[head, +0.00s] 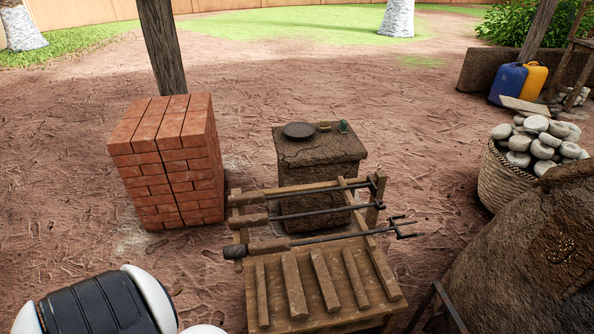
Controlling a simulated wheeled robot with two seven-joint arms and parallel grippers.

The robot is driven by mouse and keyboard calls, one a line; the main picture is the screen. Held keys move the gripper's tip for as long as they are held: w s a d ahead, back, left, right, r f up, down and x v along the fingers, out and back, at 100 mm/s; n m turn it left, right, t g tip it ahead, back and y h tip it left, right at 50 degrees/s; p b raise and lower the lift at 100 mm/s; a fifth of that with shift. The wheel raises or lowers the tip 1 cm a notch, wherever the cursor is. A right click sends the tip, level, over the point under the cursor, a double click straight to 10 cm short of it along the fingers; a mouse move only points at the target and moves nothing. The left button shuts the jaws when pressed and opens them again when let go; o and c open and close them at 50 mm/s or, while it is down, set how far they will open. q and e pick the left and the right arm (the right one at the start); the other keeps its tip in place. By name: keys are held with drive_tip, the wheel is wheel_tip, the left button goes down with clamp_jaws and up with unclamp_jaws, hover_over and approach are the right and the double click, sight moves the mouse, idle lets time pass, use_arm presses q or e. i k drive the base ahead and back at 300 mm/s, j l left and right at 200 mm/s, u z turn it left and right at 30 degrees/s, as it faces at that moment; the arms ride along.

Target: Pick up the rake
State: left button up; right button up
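Three long tools with wooden handles and dark metal rods lie across a wooden rack (327,292), handles at the left. The nearest tool (330,238) ends in a two-pronged fork at the right. The middle tool (320,210) and the far tool (310,190) end near the rack's right post, where dark metal heads show; I cannot clearly tell which one is the rake. Part of my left arm shows at the lower left. Neither of my grippers is in view.
A brick stack (170,160) stands left of the rack. A mud block (320,158) with a dark plate (298,130) and small items stands behind it. A basket (505,180) of pale stones and a mud structure (535,260) are at the right. Open ground lies beyond.

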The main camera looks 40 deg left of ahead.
sight(255, 198)
drive_tip(key=j+z, duration=0.15)
drive_tip(key=j, duration=0.4)
drive_tip(key=j+z, duration=0.1)
drive_tip(key=j, duration=0.45)
drive_tip(key=j+z, duration=0.15)
drive_tip(key=j, duration=0.4)
drive_tip(key=k+j+z, duration=0.15)
drive_tip(key=j, duration=0.35)
drive_tip(key=k+j+z, duration=0.1)
drive_tip(key=j, duration=0.45)
